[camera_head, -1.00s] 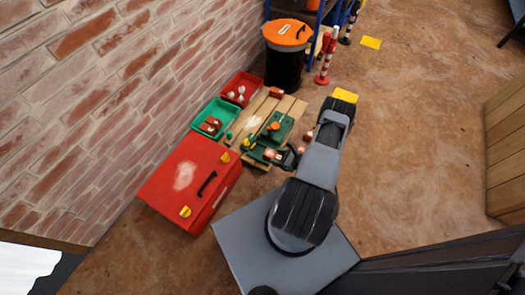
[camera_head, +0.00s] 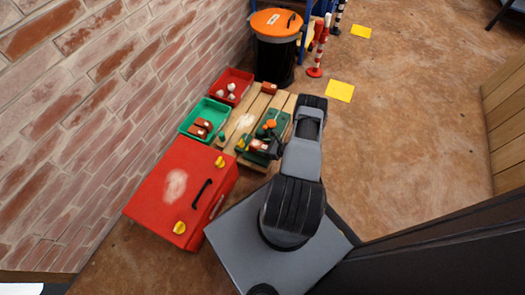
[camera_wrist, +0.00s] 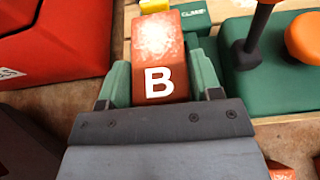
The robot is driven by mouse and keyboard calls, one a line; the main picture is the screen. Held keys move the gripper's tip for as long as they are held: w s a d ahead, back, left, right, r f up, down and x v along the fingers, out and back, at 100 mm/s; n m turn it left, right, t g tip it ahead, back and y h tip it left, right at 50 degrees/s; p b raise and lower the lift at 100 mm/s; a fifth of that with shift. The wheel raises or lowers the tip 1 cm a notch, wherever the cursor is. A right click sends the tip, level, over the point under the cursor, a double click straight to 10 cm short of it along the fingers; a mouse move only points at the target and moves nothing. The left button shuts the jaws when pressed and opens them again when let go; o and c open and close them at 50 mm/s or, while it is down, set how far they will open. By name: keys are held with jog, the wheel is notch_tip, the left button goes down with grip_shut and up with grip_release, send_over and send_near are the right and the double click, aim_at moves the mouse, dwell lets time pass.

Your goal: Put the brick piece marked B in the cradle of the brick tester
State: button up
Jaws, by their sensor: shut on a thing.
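Brick piece B (camera_wrist: 160,85), red-brown with a white B and a pale worn patch, lies between the green fingers of my gripper (camera_wrist: 163,72) in the wrist view. The gripper is shut on it. In the head view my gripper (camera_head: 264,150) is at the near part of the brick tester. The tester is green, with a green body (camera_head: 282,120) and an orange knob (camera_head: 269,125); the wrist view shows its green base (camera_wrist: 255,70) and orange knob (camera_wrist: 303,38) at right. The cradle is not clearly seen, and I cannot tell whether the brick touches it.
The tester stands on a wooden pallet (camera_head: 237,125). A red box (camera_head: 165,205) with yellow latches is at left. A green tray (camera_head: 188,122) with brick pieces and a red tray (camera_head: 240,80) lie along the wall. An orange-lidded bin (camera_head: 277,55) stands behind.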

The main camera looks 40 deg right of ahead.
jog(key=shift+w+f+b, duration=0.2)
jog(key=shift+f+b, duration=0.95)
jog(key=shift+f, duration=0.6)
jog(key=shift+f, duration=0.15)
jog(key=o, duration=1.2)
jog(key=shift+o, duration=0.2)
